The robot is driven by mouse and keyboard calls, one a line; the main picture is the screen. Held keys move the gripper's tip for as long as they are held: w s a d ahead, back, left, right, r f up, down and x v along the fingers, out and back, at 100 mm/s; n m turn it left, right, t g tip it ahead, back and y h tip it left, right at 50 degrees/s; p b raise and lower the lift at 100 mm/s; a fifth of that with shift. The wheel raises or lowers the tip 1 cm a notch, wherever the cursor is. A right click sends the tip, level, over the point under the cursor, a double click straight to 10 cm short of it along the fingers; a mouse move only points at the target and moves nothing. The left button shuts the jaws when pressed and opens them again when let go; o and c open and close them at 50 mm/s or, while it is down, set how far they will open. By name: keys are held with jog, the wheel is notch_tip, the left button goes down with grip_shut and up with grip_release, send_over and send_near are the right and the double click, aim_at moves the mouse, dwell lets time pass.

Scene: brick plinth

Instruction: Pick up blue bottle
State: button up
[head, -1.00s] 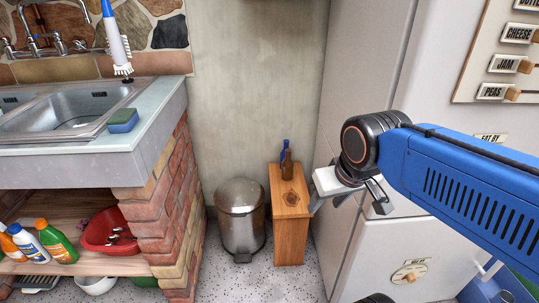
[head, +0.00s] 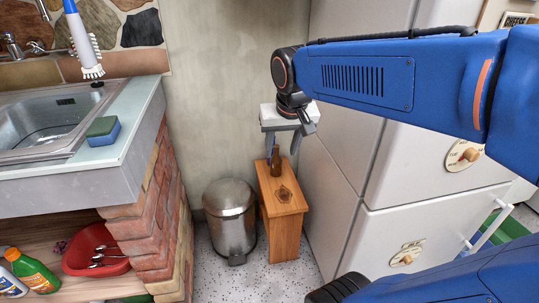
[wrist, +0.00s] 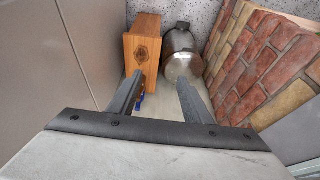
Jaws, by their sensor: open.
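The blue bottle (wrist: 141,101) shows only as a small strip beside the left finger in the wrist view. In the head view it is mostly or wholly hidden behind my gripper and a brown bottle. The brown bottle (head: 276,160) stands upright at the back of a small wooden stand (head: 284,200). My gripper (head: 283,150) is open and empty, pointing down above the back of the stand. In the wrist view my gripper (wrist: 160,80) has its fingers spread, the left one overlapping the stand's edge. I see no contact with either bottle.
A metal pedal bin (head: 230,215) stands left of the stand. White fridge doors (head: 390,190) rise close on the right, and a plain wall (head: 230,90) is behind. A brick plinth (head: 160,230) and sink counter (head: 130,130) are at the left.

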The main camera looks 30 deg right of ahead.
jog(key=w+d+f+m+g+h, duration=0.1)
jog(key=w+d+m, duration=0.3)
jog(key=w, duration=0.9)
jog(key=w+d+f+m+g, duration=0.15)
jog(key=w+d, duration=0.45)
jog(key=w, duration=0.8)
jog(key=w+d+f+m, duration=0.2)
jog(key=w+d+f, duration=0.1)
jog(key=w, duration=0.2)
jog(key=w+d+f+m, duration=0.1)
jog(key=w+d+f, duration=0.2)
jog(key=w, duration=0.3)
jog(key=shift+h, duration=0.5)
jog(key=x, duration=1.1)
jog(key=shift+s+a, duration=0.1)
jog(key=shift+a, duration=0.1)
notch_tip(320, 180, down, 4)
jog(key=shift+f, duration=0.25)
jog(key=shift+d+f, duration=0.1)
jog(key=shift+f, duration=0.4)
grip_shut()
